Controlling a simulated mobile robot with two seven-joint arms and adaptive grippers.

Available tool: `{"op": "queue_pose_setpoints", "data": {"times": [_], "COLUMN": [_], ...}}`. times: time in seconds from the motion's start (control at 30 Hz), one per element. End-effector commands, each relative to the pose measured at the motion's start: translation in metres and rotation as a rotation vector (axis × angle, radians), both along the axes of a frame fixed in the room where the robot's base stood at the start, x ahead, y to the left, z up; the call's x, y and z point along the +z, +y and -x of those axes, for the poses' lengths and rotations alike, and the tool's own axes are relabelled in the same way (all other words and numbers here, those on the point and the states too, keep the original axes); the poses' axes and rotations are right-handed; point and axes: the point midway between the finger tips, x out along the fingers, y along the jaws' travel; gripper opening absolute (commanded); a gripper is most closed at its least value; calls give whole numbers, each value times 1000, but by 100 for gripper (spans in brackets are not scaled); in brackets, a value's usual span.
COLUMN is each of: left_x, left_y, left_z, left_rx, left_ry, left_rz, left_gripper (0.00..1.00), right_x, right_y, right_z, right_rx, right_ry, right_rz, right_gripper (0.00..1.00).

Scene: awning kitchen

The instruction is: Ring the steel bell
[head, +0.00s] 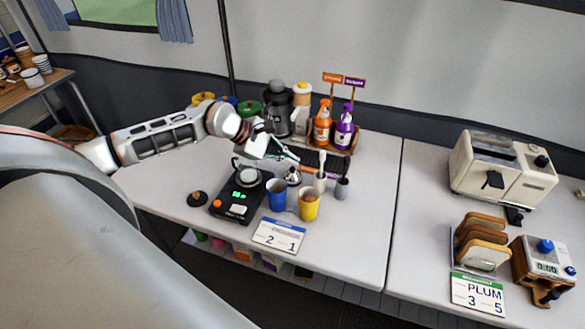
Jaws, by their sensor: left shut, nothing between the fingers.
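The steel bell (293,177) is a small shiny dome on the white table, just behind the blue and yellow cups. My left gripper (294,158) reaches in from the left and is shut and empty. Its fingertips are close above and behind the bell in the picture. I cannot tell whether they touch it. My right gripper is not in view.
A blue cup (277,195) and a yellow cup (309,204) stand in front of the bell. A black scale (236,208) is to the left, a grey cup (342,188) to the right. Orange (322,125) and purple (344,130) bottles stand behind.

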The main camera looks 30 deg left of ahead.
Motion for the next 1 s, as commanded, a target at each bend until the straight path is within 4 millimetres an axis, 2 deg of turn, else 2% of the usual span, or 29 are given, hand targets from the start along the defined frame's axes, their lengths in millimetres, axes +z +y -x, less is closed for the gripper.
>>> {"op": "queue_pose_setpoints", "data": {"times": [0.23, 0.67, 1.0], "left_x": [-9, -8, -12], "left_y": [0, 0, 0], "left_z": [0, 0, 0], "left_rx": [0, 0, 0], "left_ry": [2, 0, 0], "left_rz": [0, 0, 0], "left_gripper": [0, 0, 0], "right_x": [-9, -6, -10], "right_y": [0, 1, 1], "right_z": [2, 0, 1], "right_rx": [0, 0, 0], "right_ry": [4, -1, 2], "right_rz": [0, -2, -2], "right_gripper": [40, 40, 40]}}
